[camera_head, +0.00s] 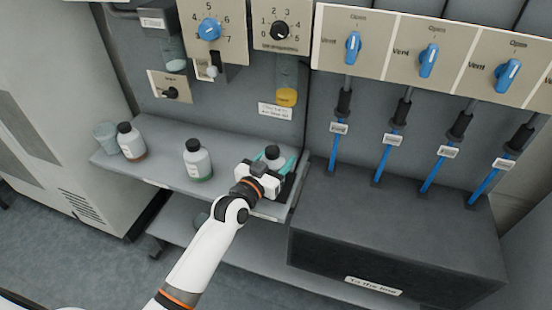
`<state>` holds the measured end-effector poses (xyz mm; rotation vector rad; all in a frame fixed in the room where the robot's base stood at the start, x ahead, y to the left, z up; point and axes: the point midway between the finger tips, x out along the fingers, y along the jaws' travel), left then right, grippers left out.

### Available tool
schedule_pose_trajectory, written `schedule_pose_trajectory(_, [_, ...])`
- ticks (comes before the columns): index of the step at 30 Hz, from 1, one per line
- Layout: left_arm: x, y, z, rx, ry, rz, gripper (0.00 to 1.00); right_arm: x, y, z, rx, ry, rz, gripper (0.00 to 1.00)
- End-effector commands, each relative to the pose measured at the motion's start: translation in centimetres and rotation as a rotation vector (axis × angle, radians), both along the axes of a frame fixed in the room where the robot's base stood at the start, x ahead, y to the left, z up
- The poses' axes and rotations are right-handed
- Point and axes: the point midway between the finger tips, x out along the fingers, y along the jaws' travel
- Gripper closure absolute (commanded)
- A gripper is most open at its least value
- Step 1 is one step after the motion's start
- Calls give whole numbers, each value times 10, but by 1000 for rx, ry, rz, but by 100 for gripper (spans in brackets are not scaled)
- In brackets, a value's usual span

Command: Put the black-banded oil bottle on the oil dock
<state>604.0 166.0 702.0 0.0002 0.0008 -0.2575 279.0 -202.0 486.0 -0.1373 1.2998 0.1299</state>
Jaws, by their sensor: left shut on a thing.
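Three pale bottles with dark caps stand along the grey shelf (165,172). The left bottle (130,143) has a brownish base and the middle bottle (197,162) has a green base. The third bottle (273,152) is at the shelf's right end, mostly hidden behind my left gripper (268,175), which is shut on it. A teal surface shows beside this bottle. I cannot make out a black band on any bottle, nor tell which spot is the oil dock. My right gripper is out of view.
A pale cup (106,136) stands at the shelf's left end. A dark box (395,225) rises right of the shelf, with several blue rods above it. Dial panels (280,28) hang over the shelf. Shelf room is free between the left and middle bottles.

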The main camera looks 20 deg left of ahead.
Motion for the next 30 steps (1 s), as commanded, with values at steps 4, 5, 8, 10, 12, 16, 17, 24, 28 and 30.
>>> schedule_pose_trajectory(4, [0,0,-1,0,0,0,29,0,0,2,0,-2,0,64])
schedule_pose_trajectory(5, [0,0,-1,0,0,0,24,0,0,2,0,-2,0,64])
schedule_pose_trajectory(8, [0,0,-1,0,0,0,20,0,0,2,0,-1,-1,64])
schedule_pose_trajectory(10, [0,0,-1,0,0,0,20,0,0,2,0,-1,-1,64])
schedule_pose_trajectory(12, [0,0,-1,0,0,0,20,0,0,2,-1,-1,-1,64])
schedule_pose_trajectory(16, [0,0,1,0,0,0,20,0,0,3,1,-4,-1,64])
schedule_pose_trajectory(17, [0,0,3,0,0,0,20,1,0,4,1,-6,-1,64])
schedule_pose_trajectory(24, [-44,11,1,3,3,0,20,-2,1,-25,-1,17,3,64])
schedule_pose_trajectory(28, [-72,19,1,1,4,-1,20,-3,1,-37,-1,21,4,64])
schedule_pose_trajectory(30, [-85,22,1,2,4,-1,20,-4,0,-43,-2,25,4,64])
